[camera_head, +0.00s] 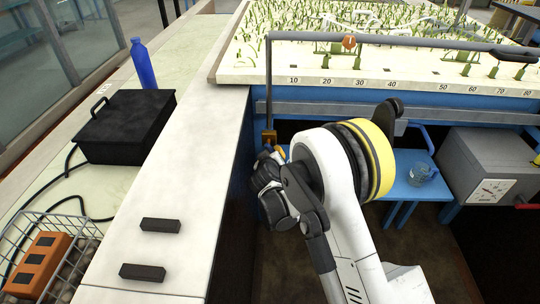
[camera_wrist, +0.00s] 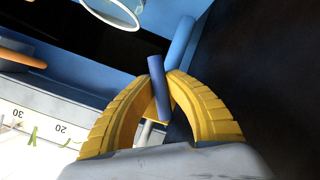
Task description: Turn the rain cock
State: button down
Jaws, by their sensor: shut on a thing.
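The rain cock (camera_head: 268,137) is a small brass-coloured valve at the lower end of a grey pipe, beside the flume's left front corner. In the wrist view its dark blue lever (camera_wrist: 157,70) stands between the yellow fingertips of my gripper (camera_wrist: 163,88), with a bit of brass body below it. My gripper is shut on this lever. In the head view my gripper (camera_head: 272,160) is just below the cock, and my wrist and hand hide most of the contact.
The flume bed (camera_head: 300,76) with green plants and a number scale lies behind the grey pipe (camera_head: 400,41). A blue stool (camera_head: 402,187) holding a glass (camera_head: 422,174) and a grey box with a dial (camera_head: 490,165) stand at right. A black case (camera_head: 125,125) and blue bottle (camera_head: 143,64) stand left.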

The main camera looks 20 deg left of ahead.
jog(key=n+h, duration=0.1)
jog(key=d+r+n+t+h, duration=0.1)
jog(key=n, duration=0.1)
jog(key=shift+w+h, duration=0.15)
jog(key=shift+h, duration=0.15)
jog(key=shift+n, duration=0.3)
dwell(0.3)
jog(key=c, duration=1.4)
grip_release()
jog(key=shift+o, duration=0.2)
jog(key=o, duration=0.8)
jog(key=r, duration=0.6)
jog(key=shift+w+r, duration=0.2)
jog(key=shift+w, duration=0.1)
jog(key=shift+c, duration=0.2)
jog(key=r, duration=0.1)
jog(key=s+r, duration=0.1)
jog(key=r, duration=0.1)
jog(key=shift+a+r, duration=0.15)
jog(key=shift+c, duration=0.2)
jog(key=shift+w+r, duration=0.2)
jog(key=shift+r, duration=0.05)
jog(key=c, duration=0.7)
